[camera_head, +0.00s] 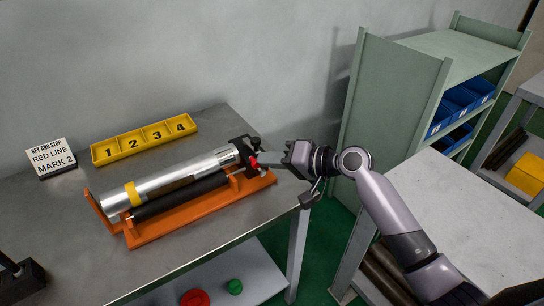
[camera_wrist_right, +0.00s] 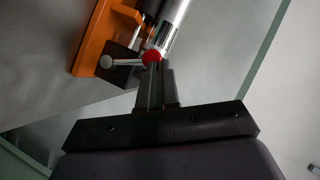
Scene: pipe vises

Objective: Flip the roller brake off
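The roller stand is an orange frame (camera_head: 205,205) on the grey table, holding a silver pipe (camera_head: 175,177) with a yellow band and a black roller (camera_head: 180,196). At its right end is a brake lever with a red knob (camera_head: 253,162), which also shows in the right wrist view (camera_wrist_right: 152,57). My right gripper (camera_head: 264,161) is at this end. In the wrist view its fingers (camera_wrist_right: 154,75) are close together, with their tips at the red knob. I see no grip around the knob; whether they touch it is unclear. My left gripper is not in view.
A dark object (camera_head: 18,277) is at the table's lower left. A green shelf (camera_head: 390,95) stands to the right. The table's front is clear.

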